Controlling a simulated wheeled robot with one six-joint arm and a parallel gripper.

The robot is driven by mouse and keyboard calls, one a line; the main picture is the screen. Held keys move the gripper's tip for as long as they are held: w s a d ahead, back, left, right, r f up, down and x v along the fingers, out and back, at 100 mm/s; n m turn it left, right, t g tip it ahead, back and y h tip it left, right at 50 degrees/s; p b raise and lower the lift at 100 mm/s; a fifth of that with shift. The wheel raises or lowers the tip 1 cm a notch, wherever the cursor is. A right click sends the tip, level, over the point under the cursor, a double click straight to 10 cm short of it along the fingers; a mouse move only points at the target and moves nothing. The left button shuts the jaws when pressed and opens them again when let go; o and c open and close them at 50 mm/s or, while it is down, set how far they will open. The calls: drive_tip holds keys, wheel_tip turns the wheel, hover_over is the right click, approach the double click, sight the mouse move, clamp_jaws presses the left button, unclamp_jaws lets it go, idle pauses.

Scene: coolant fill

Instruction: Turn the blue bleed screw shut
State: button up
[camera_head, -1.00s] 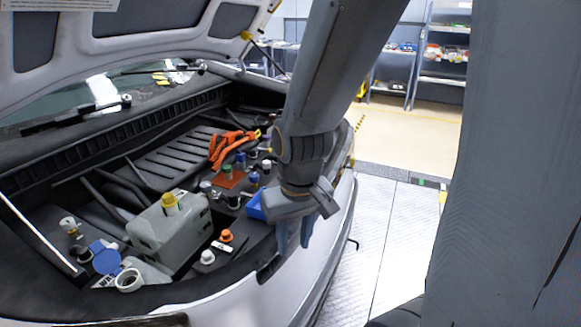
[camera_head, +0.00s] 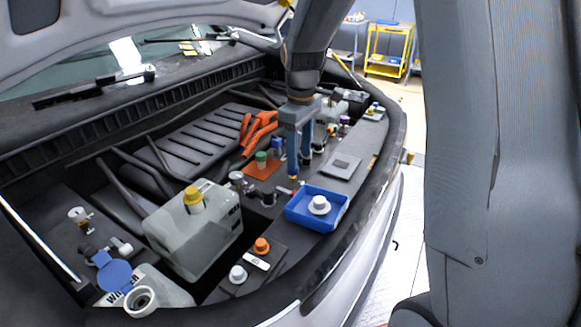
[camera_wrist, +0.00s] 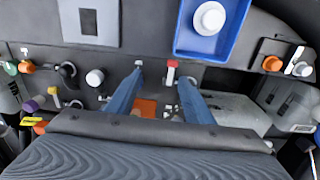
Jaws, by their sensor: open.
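My gripper (camera_head: 299,165) is open and points down over the engine bay, with no object seen between its blue fingers. It also shows in the wrist view (camera_wrist: 160,78). A small blue piece (camera_head: 277,146) shows just left of the fingers in the head view; I cannot tell whether it is the bleed screw. No blue screw stands out clearly in the wrist view, where the fingers hide part of the deck. A small red-topped fitting (camera_wrist: 172,64) shows near the right fingertip there.
A blue tray (camera_head: 300,222) with a white cap (camera_head: 319,205) stands in front of my gripper. A grey reservoir with a yellow cap (camera_head: 194,197) is at left. An orange cap (camera_head: 261,245), orange connectors (camera_head: 258,130) and a grey plate (camera_head: 341,166) are nearby.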

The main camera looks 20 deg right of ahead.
drive_tip(key=w+n, duration=0.1)
drive_tip(key=w, duration=0.1)
drive_tip(key=w+n+b, duration=0.1)
drive_tip(key=w, duration=0.2)
drive_tip(key=w+f+n, duration=0.1)
drive_tip(key=w, duration=0.1)
drive_tip(key=shift+w+n, duration=0.35)
drive_tip(key=shift+n, duration=0.05)
drive_tip(key=shift+w+f, duration=0.1)
wheel_tip(320, 180, down, 7)
drive_tip(key=shift+f+p, duration=0.2)
drive_tip(key=shift+p, duration=0.4)
drive_tip(key=shift+c, duration=0.5)
drive_tip(key=c, duration=1)
